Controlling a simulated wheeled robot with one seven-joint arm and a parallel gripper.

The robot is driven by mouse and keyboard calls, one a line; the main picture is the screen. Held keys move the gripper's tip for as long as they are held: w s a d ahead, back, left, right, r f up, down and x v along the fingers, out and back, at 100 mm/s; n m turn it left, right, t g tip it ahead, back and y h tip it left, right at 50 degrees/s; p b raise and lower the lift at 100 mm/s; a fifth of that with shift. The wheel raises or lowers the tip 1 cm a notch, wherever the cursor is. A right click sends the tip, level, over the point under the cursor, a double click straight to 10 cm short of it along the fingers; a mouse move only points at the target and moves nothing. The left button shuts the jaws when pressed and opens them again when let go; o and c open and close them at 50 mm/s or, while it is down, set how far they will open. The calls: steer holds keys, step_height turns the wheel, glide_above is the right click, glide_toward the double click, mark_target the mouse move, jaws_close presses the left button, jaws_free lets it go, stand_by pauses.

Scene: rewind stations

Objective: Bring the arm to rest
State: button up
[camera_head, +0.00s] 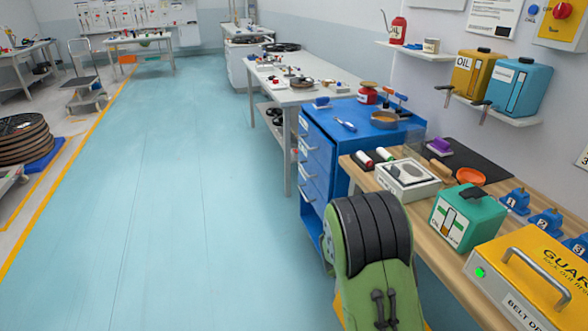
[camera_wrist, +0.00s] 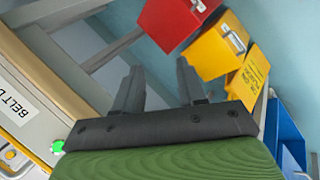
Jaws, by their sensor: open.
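My gripper (camera_wrist: 158,88) shows in the wrist view with its two dark fingers spread apart and nothing between them. The fingers point up the picture, beside the belt box with its green light. In the head view my green and black arm stands upright at the lower middle, in front of the bench. I cannot make out the fingers clearly in that view.
A wooden bench (camera_head: 446,219) at right holds a yellow guard box (camera_head: 545,270) and a green oil can (camera_head: 463,216). A blue drawer cabinet (camera_head: 313,160) stands behind my arm. Red (camera_wrist: 176,22) and yellow (camera_wrist: 213,45) boxes lie beyond my fingers. Open floor (camera_head: 160,190) stretches left.

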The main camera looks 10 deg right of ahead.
steer(key=s+a+r+n+t+y, duration=0.35)
steer(key=s+a+r, duration=0.3)
steer(key=r, duration=0.35)
steer(key=s+a+r+n+t+y, duration=0.3)
steer(key=s+a+r+t, duration=0.25)
steer(key=a+r, duration=0.4)
step_height(320, 180, up, 14)
steer(key=s+d+p, duration=0.1)
steer(key=p, duration=1.1)
steer(key=shift+s+d+p, duration=0.25)
steer(key=shift+d+p, duration=0.05)
steer(key=shift+p, duration=0.05)
steer(key=shift+w, duration=0.1)
